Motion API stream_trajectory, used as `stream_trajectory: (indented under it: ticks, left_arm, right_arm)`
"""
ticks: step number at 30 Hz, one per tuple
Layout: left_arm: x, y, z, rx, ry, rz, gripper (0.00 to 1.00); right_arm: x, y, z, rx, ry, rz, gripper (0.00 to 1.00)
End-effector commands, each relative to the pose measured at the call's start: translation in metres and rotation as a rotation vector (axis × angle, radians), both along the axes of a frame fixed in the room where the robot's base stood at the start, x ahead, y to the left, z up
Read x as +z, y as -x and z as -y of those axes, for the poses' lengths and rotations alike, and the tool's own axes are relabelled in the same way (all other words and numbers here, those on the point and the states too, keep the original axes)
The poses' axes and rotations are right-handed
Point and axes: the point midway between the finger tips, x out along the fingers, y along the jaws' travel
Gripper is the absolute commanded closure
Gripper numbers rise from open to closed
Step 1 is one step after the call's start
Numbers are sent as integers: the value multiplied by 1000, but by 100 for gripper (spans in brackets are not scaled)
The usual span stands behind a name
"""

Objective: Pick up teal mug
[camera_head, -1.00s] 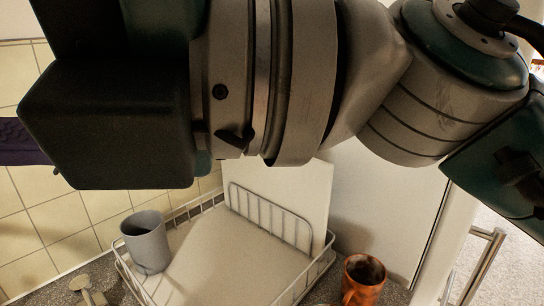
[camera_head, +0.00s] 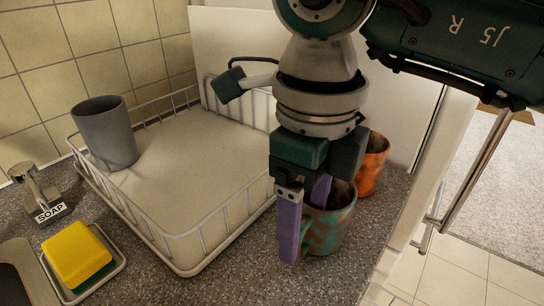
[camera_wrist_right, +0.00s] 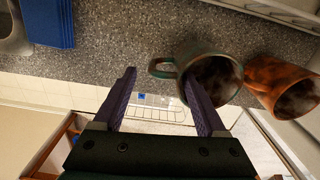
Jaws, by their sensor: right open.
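The teal mug (camera_head: 338,230), mottled with orange-brown, stands upright on the speckled counter to the right of the dish rack. Its handle points left in the right wrist view, where the mug (camera_wrist_right: 203,52) shows its dark, open mouth. My right gripper (camera_head: 303,230) is open and points down at the mug. One purple finger is outside, left of the handle; the other overlaps the mug's mouth, apparently at or inside the rim. The handle is near the gap between the fingertips in the right wrist view (camera_wrist_right: 160,76). Contact cannot be told. My left gripper is out of view.
An orange mug (camera_head: 374,168) stands close behind the teal one. A white wire dish rack (camera_head: 190,268) holds a grey cup (camera_head: 104,135). A yellow sponge (camera_head: 76,254) and a soap dispenser (camera_head: 38,190) are at left. The counter's edge is close on the right.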

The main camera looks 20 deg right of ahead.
Motion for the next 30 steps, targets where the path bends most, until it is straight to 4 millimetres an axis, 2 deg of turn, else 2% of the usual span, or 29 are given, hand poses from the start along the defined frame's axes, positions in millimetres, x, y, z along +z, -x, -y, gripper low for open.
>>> stream_trajectory:
  ticks: [4, 7, 15, 30]
  left_arm:
    - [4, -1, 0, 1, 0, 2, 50]
    - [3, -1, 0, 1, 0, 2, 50]
    - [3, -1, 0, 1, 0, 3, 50]
    - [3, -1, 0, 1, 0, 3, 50]
  right_arm:
    - [-25, 0, -1, -2, 0, -6, 26]
    - [-37, -1, -2, -1, -2, -4, 26]
    - [-41, -1, -1, 1, -2, -1, 26]
    - [-41, -1, -2, 1, -3, -1, 81]
